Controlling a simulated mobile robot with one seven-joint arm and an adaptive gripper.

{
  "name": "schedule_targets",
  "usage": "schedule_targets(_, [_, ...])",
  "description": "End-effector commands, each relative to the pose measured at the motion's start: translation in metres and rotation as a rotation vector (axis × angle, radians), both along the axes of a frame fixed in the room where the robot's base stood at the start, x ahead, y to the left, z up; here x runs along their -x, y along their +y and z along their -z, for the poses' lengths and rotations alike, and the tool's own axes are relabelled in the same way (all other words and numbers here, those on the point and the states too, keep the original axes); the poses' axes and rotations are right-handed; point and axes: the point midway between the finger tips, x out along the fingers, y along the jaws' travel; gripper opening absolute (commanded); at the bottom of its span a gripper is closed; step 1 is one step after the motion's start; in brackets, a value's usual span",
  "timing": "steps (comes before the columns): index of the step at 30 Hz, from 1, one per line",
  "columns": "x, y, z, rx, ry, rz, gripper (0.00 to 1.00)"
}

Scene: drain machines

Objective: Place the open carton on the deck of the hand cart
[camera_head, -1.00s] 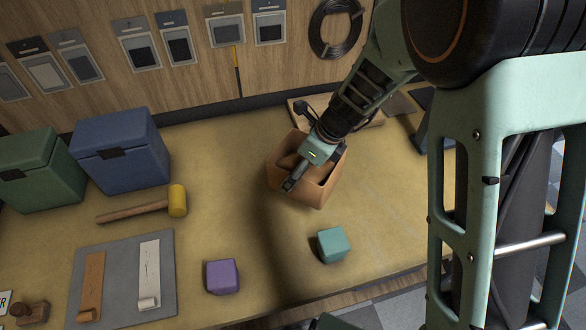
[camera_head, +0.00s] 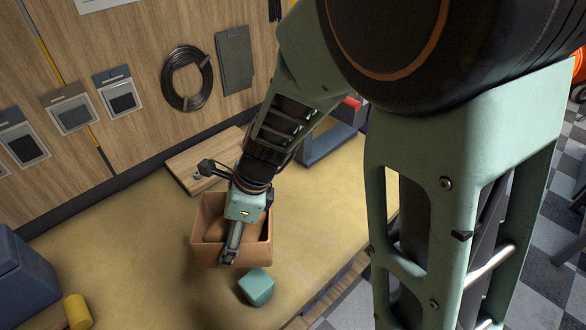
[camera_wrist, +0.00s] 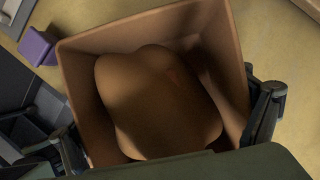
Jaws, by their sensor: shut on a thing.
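The open carton (camera_head: 258,252) is a brown box with an open top, upright over the yellow-topped bench. A rounded brown thing (camera_wrist: 155,100) fills much of its inside. My gripper (camera_head: 232,250) comes down on the carton from above. In the wrist view, its fingers lie at two opposite sides of the carton (camera_wrist: 80,70), shut on it. I cannot tell whether the carton's base touches the bench. No hand cart can be made out for certain.
A teal block (camera_head: 257,287) lies just in front of the carton. A wooden board (camera_head: 205,160) lies behind it, near the wall. A blue box (camera_head: 22,280) and a yellow mallet head (camera_head: 78,311) are at left. Checkered floor (camera_head: 520,240) and a partly seen orange thing (camera_head: 579,66) are at right.

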Motion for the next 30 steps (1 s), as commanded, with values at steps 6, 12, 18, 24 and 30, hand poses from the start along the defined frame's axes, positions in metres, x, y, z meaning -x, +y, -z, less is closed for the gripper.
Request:
schedule_targets(6, [-0.020, -0.022, 0.010, 0.001, 0.003, -0.172, 0.48])
schedule_targets(12, [-0.037, -0.050, 0.024, 0.000, 0.004, -0.392, 0.48])
schedule_targets(18, [-0.054, -0.086, 0.041, 0.001, 0.005, -0.647, 0.48])
schedule_targets(24, [-0.066, -0.128, 0.059, 0.001, 0.005, -0.917, 0.48])
schedule_targets(30, [-0.071, -0.175, 0.077, 0.000, 0.006, -1.190, 0.48])
